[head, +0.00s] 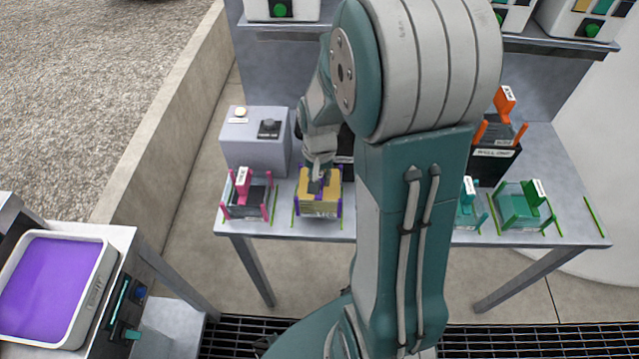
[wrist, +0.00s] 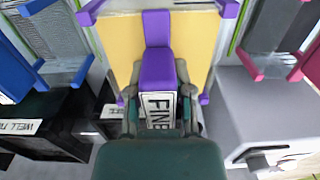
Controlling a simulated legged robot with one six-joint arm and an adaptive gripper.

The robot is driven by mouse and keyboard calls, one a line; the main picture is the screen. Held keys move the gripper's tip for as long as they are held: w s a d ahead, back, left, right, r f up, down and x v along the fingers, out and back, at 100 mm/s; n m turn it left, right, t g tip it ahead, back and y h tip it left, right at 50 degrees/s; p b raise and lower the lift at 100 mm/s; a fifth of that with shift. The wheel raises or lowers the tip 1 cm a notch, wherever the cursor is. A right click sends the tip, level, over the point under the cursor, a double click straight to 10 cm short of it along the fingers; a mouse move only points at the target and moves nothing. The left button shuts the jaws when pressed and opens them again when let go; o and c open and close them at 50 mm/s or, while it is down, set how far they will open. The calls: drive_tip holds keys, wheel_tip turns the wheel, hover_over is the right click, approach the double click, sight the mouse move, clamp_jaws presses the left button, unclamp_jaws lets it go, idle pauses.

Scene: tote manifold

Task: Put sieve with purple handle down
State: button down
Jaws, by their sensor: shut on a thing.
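The sieve with purple handle (head: 318,207) has a yellow body with purple corner posts. In the head view it is over the near left part of the table, between two green lines; I cannot tell whether it touches the tabletop. My gripper (head: 318,178) is above it and shut on its purple handle. In the wrist view the purple handle (wrist: 157,70) is between the fingers of my gripper (wrist: 158,100), above a white label reading "FINE", partly hidden by the gripper. The yellow body (wrist: 195,50) fills the upper middle there.
A pink-handled sieve (head: 247,197) stands just left on the table (head: 370,232). A grey box (head: 253,140) with buttons is behind it. Green sieves (head: 520,208) and a black box (head: 492,162) with an orange-handled sieve are right. My arm hides the table's middle.

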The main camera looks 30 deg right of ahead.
drive_tip(key=f, duration=0.1)
drive_tip(key=a+f, duration=0.1)
drive_tip(key=f, duration=0.1)
drive_tip(key=shift+a, duration=0.1)
drive_tip(key=shift+d, duration=0.4)
drive_tip(key=c, duration=0.5)
unclamp_jaws()
drive_tip(key=shift+d+f, duration=0.1)
drive_tip(key=shift+d, duration=0.05)
drive_tip(key=shift+a, duration=0.35)
wheel_tip(320, 180, up, 12)
drive_tip(key=shift+r, duration=0.15)
drive_tip(key=s+a+r+n+t, duration=0.5)
drive_tip(key=s+a+r+n, duration=0.1)
drive_tip(key=s+a+r, duration=0.4)
drive_tip(key=s+r, duration=0.1)
drive_tip(key=s, duration=0.1)
drive_tip(key=shift+s+a+r+n+t, duration=0.2)
drive_tip(key=shift+s+a+n+t, duration=0.1)
drive_tip(key=shift+n, duration=0.1)
